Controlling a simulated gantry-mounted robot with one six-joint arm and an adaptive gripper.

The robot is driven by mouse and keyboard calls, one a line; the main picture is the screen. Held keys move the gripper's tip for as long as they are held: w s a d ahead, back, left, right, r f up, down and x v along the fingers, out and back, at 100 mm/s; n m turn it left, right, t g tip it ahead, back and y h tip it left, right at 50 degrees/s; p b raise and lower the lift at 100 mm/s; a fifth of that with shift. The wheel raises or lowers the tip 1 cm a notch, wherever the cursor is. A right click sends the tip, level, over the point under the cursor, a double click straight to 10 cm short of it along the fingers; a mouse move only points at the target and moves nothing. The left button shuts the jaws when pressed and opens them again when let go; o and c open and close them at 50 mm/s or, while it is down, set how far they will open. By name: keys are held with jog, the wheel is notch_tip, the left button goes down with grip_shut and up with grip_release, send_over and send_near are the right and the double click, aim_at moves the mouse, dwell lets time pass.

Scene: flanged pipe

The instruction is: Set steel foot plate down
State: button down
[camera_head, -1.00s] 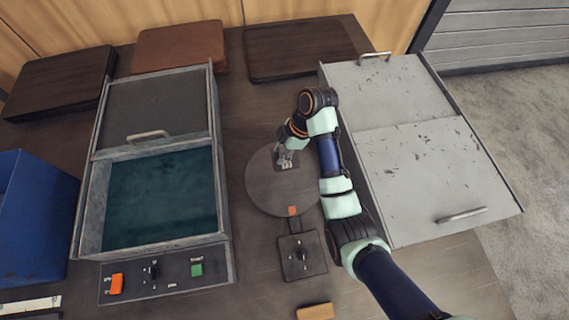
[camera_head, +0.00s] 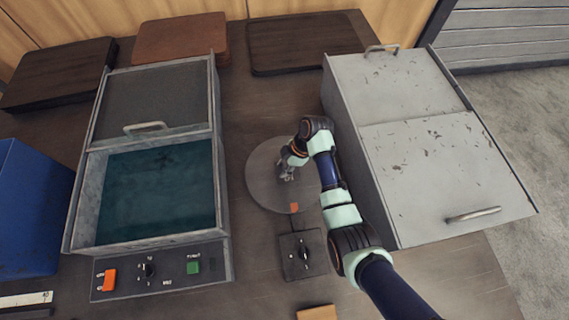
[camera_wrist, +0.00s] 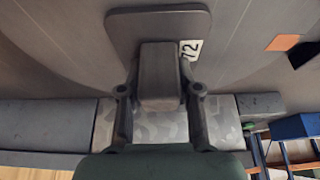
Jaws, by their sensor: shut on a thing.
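My gripper (camera_head: 286,174) is over the round grey disc (camera_head: 262,190) in the middle of the bench. In the wrist view my gripper (camera_wrist: 160,92) is shut on the upright block (camera_wrist: 159,60) of the steel foot plate. The foot plate (camera_wrist: 130,28) is a flat dark grey plate with rounded corners and a white "72" label beside the block. It lies level with the disc surface behind it; I cannot tell whether it touches. In the head view my gripper and arm mostly hide the plate.
A tank with teal liquid (camera_head: 160,190) stands left, and a closed grey cabinet (camera_head: 440,165) stands close on the right. Boards (camera_head: 300,42) lie behind. The disc's left side is free.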

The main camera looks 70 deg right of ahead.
jog(key=c, duration=0.8)
grip_release()
jog(key=p+v, duration=0.3)
jog(key=v, duration=0.9)
jog(key=shift+w+r, duration=0.15)
